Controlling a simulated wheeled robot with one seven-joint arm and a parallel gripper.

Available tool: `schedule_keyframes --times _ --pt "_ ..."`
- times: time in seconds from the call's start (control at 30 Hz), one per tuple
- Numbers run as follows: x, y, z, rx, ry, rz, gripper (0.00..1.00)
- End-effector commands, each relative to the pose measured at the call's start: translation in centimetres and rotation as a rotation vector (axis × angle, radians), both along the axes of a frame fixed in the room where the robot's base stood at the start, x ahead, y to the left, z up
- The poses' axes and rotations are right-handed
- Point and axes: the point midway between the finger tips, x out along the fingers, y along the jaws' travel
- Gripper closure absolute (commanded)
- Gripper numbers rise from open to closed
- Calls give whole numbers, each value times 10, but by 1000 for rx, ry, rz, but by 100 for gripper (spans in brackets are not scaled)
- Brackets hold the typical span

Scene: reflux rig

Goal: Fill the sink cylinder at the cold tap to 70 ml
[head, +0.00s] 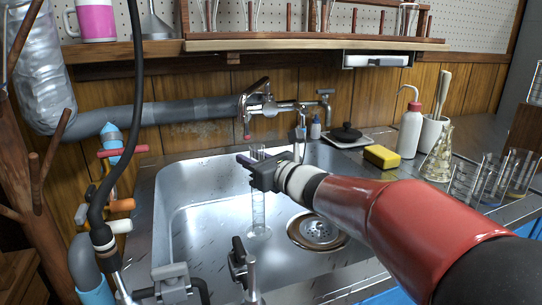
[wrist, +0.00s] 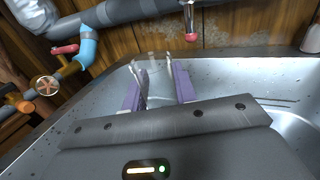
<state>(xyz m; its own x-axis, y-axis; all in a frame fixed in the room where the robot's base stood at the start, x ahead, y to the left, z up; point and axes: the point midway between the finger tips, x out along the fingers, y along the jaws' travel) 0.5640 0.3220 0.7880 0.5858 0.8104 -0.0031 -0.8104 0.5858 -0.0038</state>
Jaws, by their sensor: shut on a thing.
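A clear glass cylinder (head: 259,208) is upright in the metal sink (head: 180,225), its round foot low over or on the sink floor; I cannot tell which. My gripper (head: 258,162) is shut on its upper part. In the wrist view the purple fingers of my gripper (wrist: 160,82) stand on either side of the cylinder's faint glass rim (wrist: 155,58). A chrome tap (head: 262,104) with a red-tipped spout is on the wall behind and above; the spout also shows in the wrist view (wrist: 190,20). No water stream shows. The level in the cylinder is not readable.
The sink drain (head: 316,230) is right of the cylinder. A yellow sponge (head: 381,156), a wash bottle (head: 411,125) and glassware stand on the right counter. A grey pipe (head: 180,112) runs along the back wall. A black hose (head: 125,130) hangs at left.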

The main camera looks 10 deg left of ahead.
Motion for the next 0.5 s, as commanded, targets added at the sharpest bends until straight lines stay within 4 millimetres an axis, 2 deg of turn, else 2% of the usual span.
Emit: schedule_keyframes --times 0.1,0.23,0.3,0.5 --pt "-1 20 2 1 1 3 100" --pt "-1 35 1 0 1 2 100" --pt "0 32 -8 1 -2 0 100" --pt "0 31 -10 2 0 -1 100"
